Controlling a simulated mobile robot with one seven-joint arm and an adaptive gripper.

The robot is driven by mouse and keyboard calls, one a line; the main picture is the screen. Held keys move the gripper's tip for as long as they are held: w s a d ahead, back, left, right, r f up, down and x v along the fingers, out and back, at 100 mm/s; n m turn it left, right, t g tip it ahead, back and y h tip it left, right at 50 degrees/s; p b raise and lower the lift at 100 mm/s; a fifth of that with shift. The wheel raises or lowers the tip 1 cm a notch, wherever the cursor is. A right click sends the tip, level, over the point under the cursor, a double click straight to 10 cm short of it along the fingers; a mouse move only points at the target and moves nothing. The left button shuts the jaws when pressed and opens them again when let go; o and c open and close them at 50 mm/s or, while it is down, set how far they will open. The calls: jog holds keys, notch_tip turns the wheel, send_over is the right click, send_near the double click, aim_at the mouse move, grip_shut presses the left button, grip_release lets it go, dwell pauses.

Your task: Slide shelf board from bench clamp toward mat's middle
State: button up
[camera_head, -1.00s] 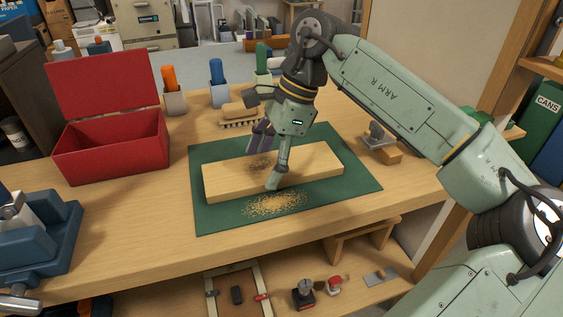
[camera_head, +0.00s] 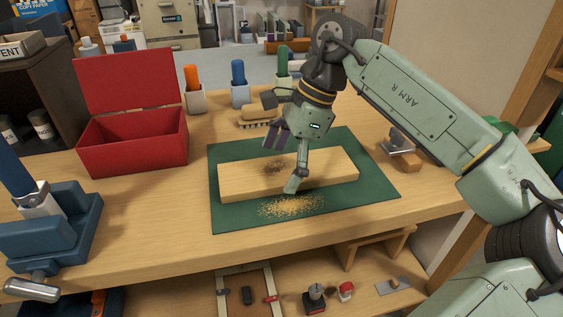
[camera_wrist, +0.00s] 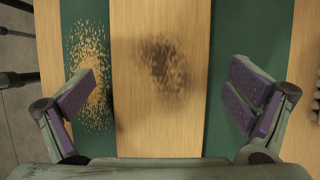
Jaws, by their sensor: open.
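The light wooden shelf board (camera_head: 325,170) lies on the green mat (camera_head: 375,186), apart from the blue bench clamp (camera_head: 50,225) at the left. A dark patch of dust marks the board's top. My gripper (camera_head: 284,163) is open above the board, one finger near its front edge and the other toward its back. In the wrist view, the board (camera_wrist: 160,110) runs between the two spread purple-padded fingers, my gripper (camera_wrist: 160,105) holding nothing. Whether the fingertips touch the board or mat cannot be told.
Sawdust (camera_head: 290,206) lies on the mat in front of the board. An open red box (camera_head: 135,140) stands at the left. A brush (camera_head: 257,118) and tool cups are behind, and a hand plane (camera_head: 402,150) is at the right. Bench (camera_head: 150,220) is clear between clamp and mat.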

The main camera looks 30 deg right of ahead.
jog(key=v, duration=1.2)
jog(key=shift+d, duration=0.1)
